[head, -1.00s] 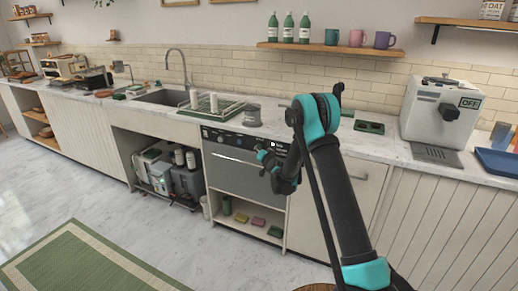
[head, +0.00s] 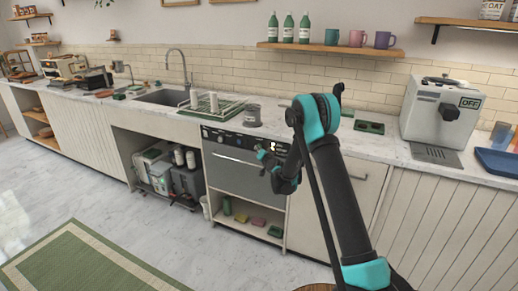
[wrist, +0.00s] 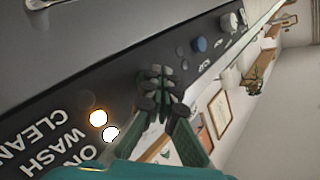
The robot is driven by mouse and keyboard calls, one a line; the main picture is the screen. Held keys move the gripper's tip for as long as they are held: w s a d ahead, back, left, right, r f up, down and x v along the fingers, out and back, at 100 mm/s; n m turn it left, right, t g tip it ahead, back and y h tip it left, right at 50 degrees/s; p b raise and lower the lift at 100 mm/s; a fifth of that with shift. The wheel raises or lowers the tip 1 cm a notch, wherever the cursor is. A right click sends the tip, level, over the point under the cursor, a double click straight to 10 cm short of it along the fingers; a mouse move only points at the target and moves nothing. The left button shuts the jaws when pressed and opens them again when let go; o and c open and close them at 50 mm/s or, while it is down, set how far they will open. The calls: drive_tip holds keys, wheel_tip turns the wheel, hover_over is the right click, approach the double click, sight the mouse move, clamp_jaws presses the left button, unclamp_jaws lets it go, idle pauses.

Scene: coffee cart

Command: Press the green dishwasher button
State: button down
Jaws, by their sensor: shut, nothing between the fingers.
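The dishwasher (head: 235,172) stands under the counter, with a dark control panel (head: 222,135) along its top edge. In the wrist view the panel (wrist: 60,98) runs diagonally, with the words ON, WASH and CLEAN upside down. An orange lamp (wrist: 98,117) and a white lamp (wrist: 110,133) glow beside them. My gripper (wrist: 158,85) is shut and empty, its fingertips at the panel beyond the lamps. In the head view my gripper (head: 264,156) is at the panel's right part. I cannot make out a green button; the fingers cover part of the panel. Contact cannot be told.
A blue knob (wrist: 199,44) and other controls lie further along the panel. A grey canister (head: 252,115) and a green dish rack (head: 212,106) stand on the counter above. An open shelf (head: 245,219) with sponges is below the dishwasher.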

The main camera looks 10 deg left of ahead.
drive_tip(key=shift+s+a, duration=0.2)
drive_tip(key=shift+s, duration=0.45)
drive_tip(key=s, duration=0.1)
drive_tip(key=s+a, duration=0.1)
drive_tip(key=s, duration=0.2)
drive_tip(key=shift+s+a, duration=0.35)
drive_tip(key=shift+a, duration=0.05)
drive_tip(key=shift+d, duration=0.1)
idle(0.4)
drive_tip(key=s+d+r+n+g+h, duration=0.1)
drive_tip(key=s+d+r+g+h, duration=0.2)
drive_tip(key=s+d, duration=0.7)
drive_tip(key=s+d+r+n+g+h, duration=0.15)
drive_tip(key=s+d+r, duration=0.25)
drive_tip(key=s+d, duration=0.6)
drive_tip(key=s+d+f+g, duration=0.2)
drive_tip(key=s+d, duration=0.2)
drive_tip(key=s, duration=0.5)
drive_tip(key=s+d+f+g+h, duration=0.1)
drive_tip(key=s+d, duration=0.3)
drive_tip(key=s, duration=0.6)
drive_tip(key=s+d+f+g+h, duration=0.1)
drive_tip(key=s+d+f+g, duration=0.2)
drive_tip(key=s, duration=0.7)
drive_tip(key=shift+s+d, duration=0.2)
drive_tip(key=shift+d, duration=0.7)
